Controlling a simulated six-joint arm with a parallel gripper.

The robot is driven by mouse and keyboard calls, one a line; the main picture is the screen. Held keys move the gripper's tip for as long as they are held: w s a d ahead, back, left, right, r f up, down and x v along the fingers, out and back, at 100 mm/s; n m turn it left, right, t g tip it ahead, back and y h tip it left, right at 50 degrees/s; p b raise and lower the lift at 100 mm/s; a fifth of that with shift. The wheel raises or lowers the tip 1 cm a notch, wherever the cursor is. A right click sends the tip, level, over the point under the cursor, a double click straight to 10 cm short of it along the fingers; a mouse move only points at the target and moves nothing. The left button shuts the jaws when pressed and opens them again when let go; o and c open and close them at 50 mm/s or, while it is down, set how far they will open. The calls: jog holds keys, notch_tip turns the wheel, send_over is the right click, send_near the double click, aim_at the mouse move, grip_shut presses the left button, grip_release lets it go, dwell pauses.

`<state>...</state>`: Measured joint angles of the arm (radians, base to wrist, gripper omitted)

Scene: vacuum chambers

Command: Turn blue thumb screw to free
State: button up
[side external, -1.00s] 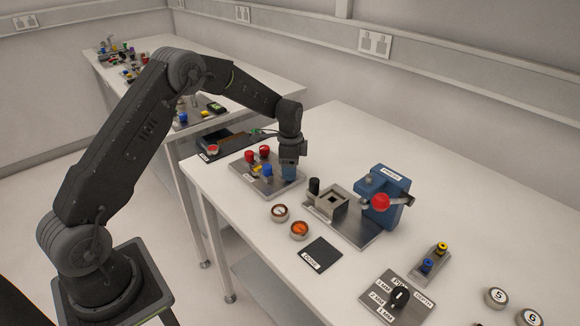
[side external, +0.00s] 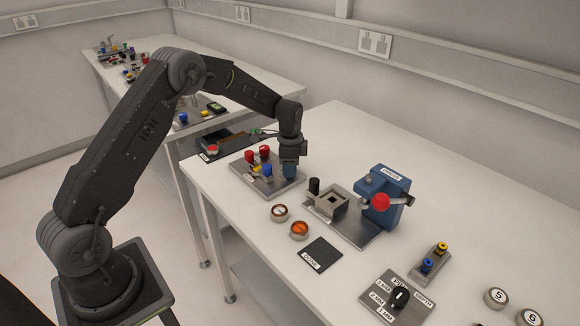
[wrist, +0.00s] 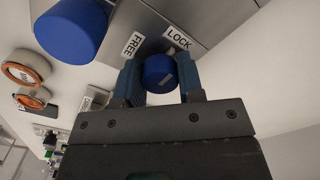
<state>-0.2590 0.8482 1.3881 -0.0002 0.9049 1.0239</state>
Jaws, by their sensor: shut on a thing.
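The blue thumb screw (wrist: 158,72) sits between the two blue fingers of my gripper (wrist: 160,84) in the wrist view, and the gripper is shut on it. A small pale part at the screw's top edge lies near the LOCK label (wrist: 178,38). The FREE label (wrist: 132,44) is to its left. In the side view my gripper (side external: 290,170) points down at the right end of the grey metal plate (side external: 262,188) and hides most of the screw.
A larger blue knob (wrist: 70,28) stands close by on the plate, with red knobs (side external: 250,157) behind it. A fixture with a black post (side external: 314,186) and a blue press (side external: 388,190) with a red-ball lever (side external: 380,202) stand to the right.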

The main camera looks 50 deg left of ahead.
jog(key=n, duration=0.4)
jog(key=shift+n, duration=0.4)
jog(key=n, duration=0.4)
jog(key=shift+r+n, duration=0.1)
jog(key=shift+n, duration=0.2)
jog(key=n, duration=0.4)
jog(key=shift+n, duration=2.1)
jog(key=shift+w, duration=0.1)
jog(key=o, duration=0.9)
